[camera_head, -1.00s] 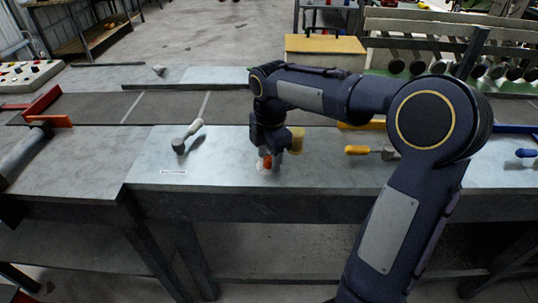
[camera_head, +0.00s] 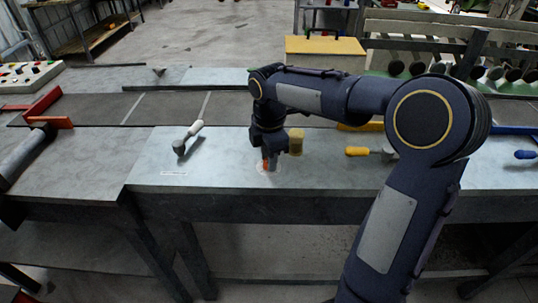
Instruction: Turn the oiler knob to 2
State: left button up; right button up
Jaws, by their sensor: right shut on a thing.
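The oiler knob (camera_head: 265,164) is a small orange-red piece on a pale round dial (camera_head: 268,169) near the front edge of the grey table. My right gripper (camera_head: 269,158) points down over it and is shut on the knob. The fingers cover most of the knob, and the dial's marks are too small to read. A yellow cylinder (camera_head: 296,142) stands just right of the gripper; I cannot tell whether they touch. My left gripper is not in view.
A white-handled tool (camera_head: 188,138) lies left of the gripper on the table (camera_head: 225,178). A yellow-handled tool (camera_head: 358,151) lies to the right. A dark belt (camera_head: 160,107) runs behind. A red-orange bracket (camera_head: 50,121) stands at far left.

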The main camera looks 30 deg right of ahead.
jog(key=m+p, duration=0.1)
jog(key=m, duration=0.2)
jog(key=shift+r+m, duration=0.1)
jog(key=shift+m, duration=0.2)
jog(key=m+p, duration=0.1)
jog(key=m, duration=0.3)
jog(key=shift+m, duration=0.3)
jog(key=m+p, duration=0.1)
jog(key=m, duration=0.8)
jog(key=shift+p, duration=0.35)
jog(key=m, duration=0.4)
jog(key=shift+w+m+g+p, duration=0.1)
jog(key=shift+m+g+p, duration=0.2)
jog(key=shift+p, duration=0.05)
jog(key=m, duration=0.4)
jog(key=shift+p, duration=0.4)
jog(key=m+p, duration=0.1)
jog(key=m, duration=0.3)
jog(key=shift+m, duration=0.4)
jog(key=shift+m+p, duration=0.5)
jog(key=shift+m, duration=1.3)
